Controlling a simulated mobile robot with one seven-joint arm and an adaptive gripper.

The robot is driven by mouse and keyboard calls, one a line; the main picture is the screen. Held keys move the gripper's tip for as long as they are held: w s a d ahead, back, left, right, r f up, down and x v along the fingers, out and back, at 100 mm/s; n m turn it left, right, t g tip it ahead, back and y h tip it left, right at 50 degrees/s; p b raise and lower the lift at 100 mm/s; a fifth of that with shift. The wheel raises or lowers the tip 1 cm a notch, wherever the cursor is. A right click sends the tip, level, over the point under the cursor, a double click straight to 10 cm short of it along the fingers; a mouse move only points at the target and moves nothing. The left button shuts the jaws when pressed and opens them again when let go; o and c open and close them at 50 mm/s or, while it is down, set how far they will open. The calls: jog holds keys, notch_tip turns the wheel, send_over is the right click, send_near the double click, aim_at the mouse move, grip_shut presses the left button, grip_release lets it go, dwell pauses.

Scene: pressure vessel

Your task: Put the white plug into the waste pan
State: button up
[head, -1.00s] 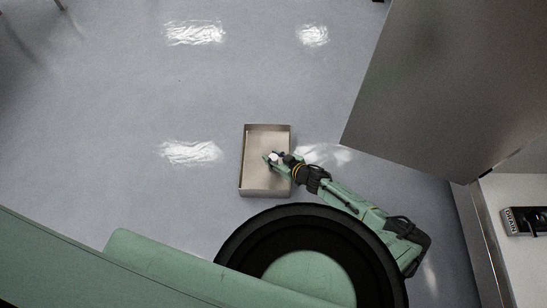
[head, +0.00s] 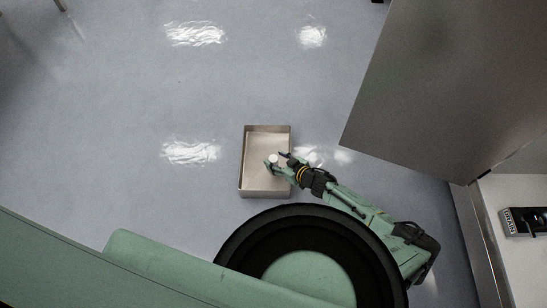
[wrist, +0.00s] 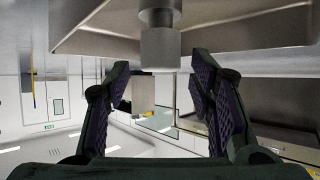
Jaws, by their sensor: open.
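The waste pan (head: 243,165) is a shallow metal box on the floor, and its wall also shows at the top of the wrist view (wrist: 85,22). The white plug (head: 273,158) shows over the pan in the head view. In the wrist view the plug (wrist: 160,48) is a pale grey cylinder with a darker, wider end towards the pan. My gripper (head: 277,160) is over the pan, its fingers spread. In the wrist view the fingers (wrist: 161,68) stand apart on either side of the plug, with visible gaps. I cannot tell whether the plug touches the pan floor.
A large grey metal panel (head: 450,80) stands to the right of the pan. A white surface with a black part labelled DRAIN (head: 525,221) is at the far right. The floor (head: 110,120) to the left and behind the pan is clear.

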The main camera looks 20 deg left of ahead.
jog(key=p+v, duration=0.1)
jog(key=v, duration=0.8)
jog(key=shift+s+d+r, duration=0.15)
jog(key=shift+d, duration=0.15)
jog(key=shift+p, duration=0.3)
